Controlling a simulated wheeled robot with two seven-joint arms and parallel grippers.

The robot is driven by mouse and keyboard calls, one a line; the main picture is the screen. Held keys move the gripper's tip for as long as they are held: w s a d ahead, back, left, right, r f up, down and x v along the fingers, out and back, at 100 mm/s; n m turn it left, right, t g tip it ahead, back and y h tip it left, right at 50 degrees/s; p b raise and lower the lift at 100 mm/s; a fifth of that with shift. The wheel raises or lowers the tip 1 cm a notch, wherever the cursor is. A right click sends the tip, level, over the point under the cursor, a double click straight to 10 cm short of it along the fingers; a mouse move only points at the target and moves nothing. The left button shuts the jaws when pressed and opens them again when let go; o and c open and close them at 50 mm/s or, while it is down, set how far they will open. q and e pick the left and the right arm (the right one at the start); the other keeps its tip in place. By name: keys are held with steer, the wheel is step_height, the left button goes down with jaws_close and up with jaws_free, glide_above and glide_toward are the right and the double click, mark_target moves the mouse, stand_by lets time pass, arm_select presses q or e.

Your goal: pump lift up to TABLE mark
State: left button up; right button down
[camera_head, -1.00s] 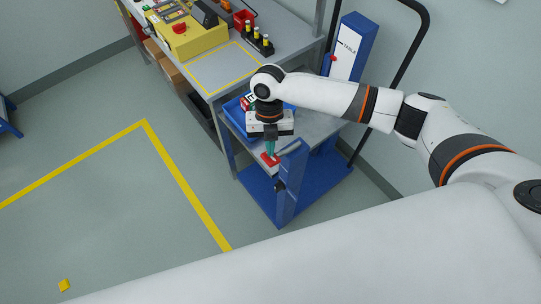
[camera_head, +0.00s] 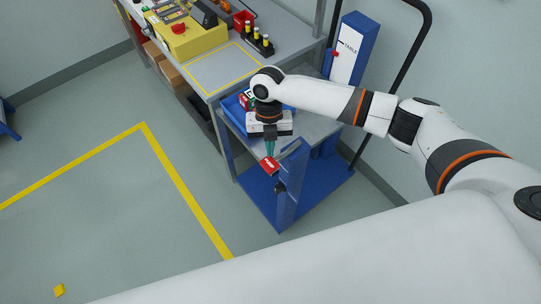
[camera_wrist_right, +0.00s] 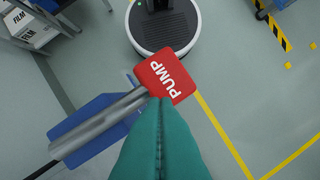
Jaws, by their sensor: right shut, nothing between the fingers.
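The lift is a blue cart with a grey platform (camera_head: 314,127) beside the workbench. Its post (camera_head: 352,50) has a white plate with the TABLE mark (camera_head: 348,47). A small red pointer (camera_head: 335,53) sits at the plate's left edge, slightly below the mark. The red PUMP pad (camera_head: 270,165) is on a metal lever at the cart's near side; the pad (camera_wrist_right: 165,77) and lever (camera_wrist_right: 100,124) show in the right wrist view. My right gripper (camera_head: 270,150) is shut and empty, its green fingertips (camera_wrist_right: 160,103) at the pad's edge; contact is unclear. My left gripper is not in view.
A blue bin (camera_head: 236,107) with boxes sits on the platform. The workbench (camera_head: 285,30) holds a yellow machine (camera_head: 184,38) and a yellow-outlined empty area. A black handle rail (camera_head: 418,45) rises behind the cart.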

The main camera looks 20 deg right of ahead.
steer(key=shift+w+d, duration=0.25)
steer(key=shift+w, duration=0.5)
steer(key=shift+r, duration=0.15)
steer(key=b+v, duration=0.3)
steer(key=v, duration=0.9)
steer(key=shift+b, duration=0.35)
